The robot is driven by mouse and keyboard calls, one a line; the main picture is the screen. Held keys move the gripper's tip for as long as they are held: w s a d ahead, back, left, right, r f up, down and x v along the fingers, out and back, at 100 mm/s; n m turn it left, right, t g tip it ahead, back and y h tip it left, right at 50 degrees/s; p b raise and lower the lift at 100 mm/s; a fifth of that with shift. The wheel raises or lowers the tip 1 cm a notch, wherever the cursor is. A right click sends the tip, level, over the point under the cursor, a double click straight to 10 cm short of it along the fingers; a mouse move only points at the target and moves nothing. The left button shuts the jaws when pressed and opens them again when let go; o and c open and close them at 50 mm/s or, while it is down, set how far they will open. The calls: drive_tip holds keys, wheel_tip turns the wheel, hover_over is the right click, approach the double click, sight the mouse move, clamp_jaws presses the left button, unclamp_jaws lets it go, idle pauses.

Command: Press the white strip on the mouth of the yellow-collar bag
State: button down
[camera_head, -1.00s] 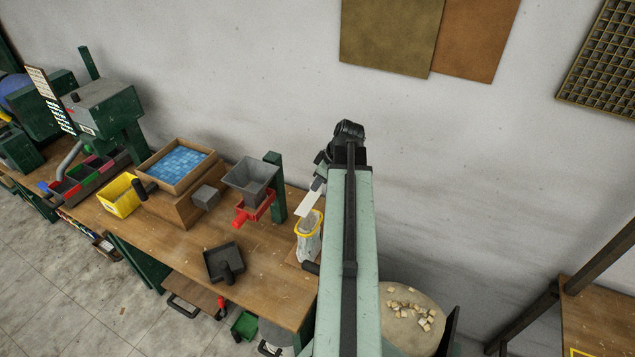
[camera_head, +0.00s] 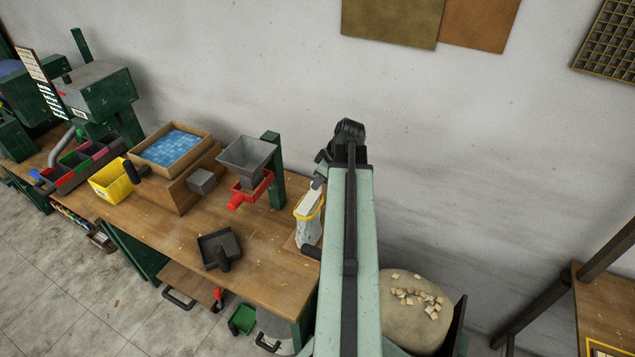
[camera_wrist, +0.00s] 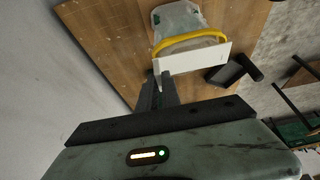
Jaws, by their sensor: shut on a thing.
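The bag (camera_head: 308,236) is pale and translucent and stands upright near the right end of the bench. A yellow collar (camera_head: 320,210) rings its mouth; bag (camera_wrist: 178,18) and collar (camera_wrist: 192,39) also show in the wrist view. My gripper (camera_head: 318,182) is shut on one end of the white strip (camera_head: 307,204), above the bag; its fingertips (camera_wrist: 160,82) show in the wrist view. The strip (camera_wrist: 195,58) lies along the near side of the collar there, at the mouth. I cannot tell whether it touches the bag. My arm partly hides the collar's right side.
A black handled piece (camera_wrist: 235,70) is close beside the bag. On the bench (camera_head: 265,270) are a black scoop (camera_head: 219,248), a grey hopper (camera_head: 247,157) with a red part (camera_head: 250,190), a blue-tiled tray (camera_head: 172,148) and a yellow bin (camera_head: 110,180). A stool with pale pieces (camera_head: 405,318) stands right.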

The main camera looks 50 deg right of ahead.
drive_tip(key=shift+f, duration=0.15)
idle(0.3)
drive_tip(key=c, duration=1.5)
unclamp_jaws()
drive_tip(key=p+v, duration=0.7)
drive_tip(key=shift+s+r, duration=0.2)
drive_tip(key=shift+r, duration=0.15)
